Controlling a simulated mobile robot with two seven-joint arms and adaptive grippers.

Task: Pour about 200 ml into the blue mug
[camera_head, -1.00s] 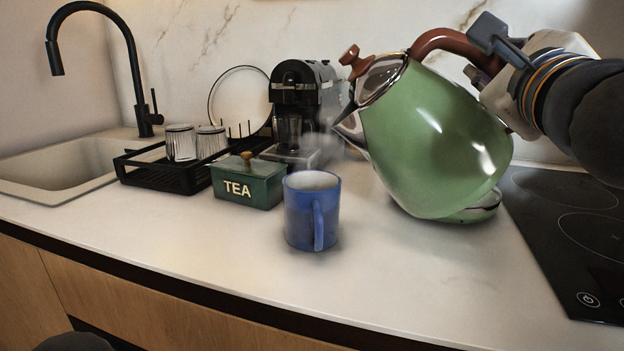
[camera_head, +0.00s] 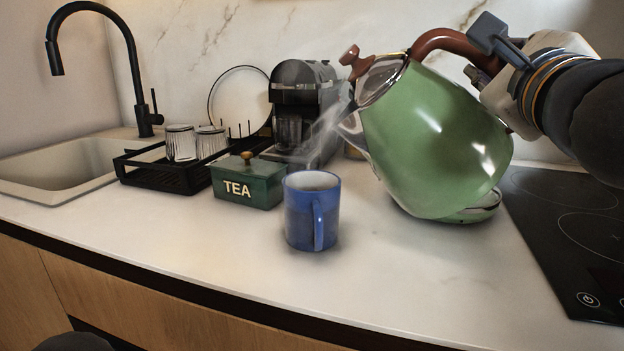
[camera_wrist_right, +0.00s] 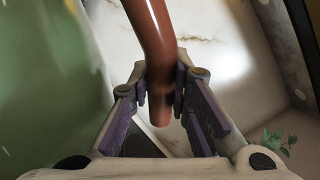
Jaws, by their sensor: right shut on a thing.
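The green kettle (camera_head: 435,140) with a brown handle (camera_head: 440,42) is held off the counter, tilted with its spout to the left. My right gripper (camera_head: 490,50) is shut on the handle; the right wrist view shows its fingers (camera_wrist_right: 165,95) around the brown handle. The blue mug (camera_head: 300,222) stands upright on the counter, lower and left of the spout, its handle facing me. The spout tip is up and right of the mug's rim, partly blurred by steam. No clear stream shows. The mug's inside looks brownish-grey; its level is hard to tell. My left gripper is not in view.
A green TEA box (camera_head: 247,187) stands left of the mug. Behind are a black dish rack (camera_head: 150,172) with two glasses and a coffee machine (camera_head: 303,90). A sink (camera_head: 60,172) is at left, a black hob (camera_head: 575,230) at right. The counter front is clear.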

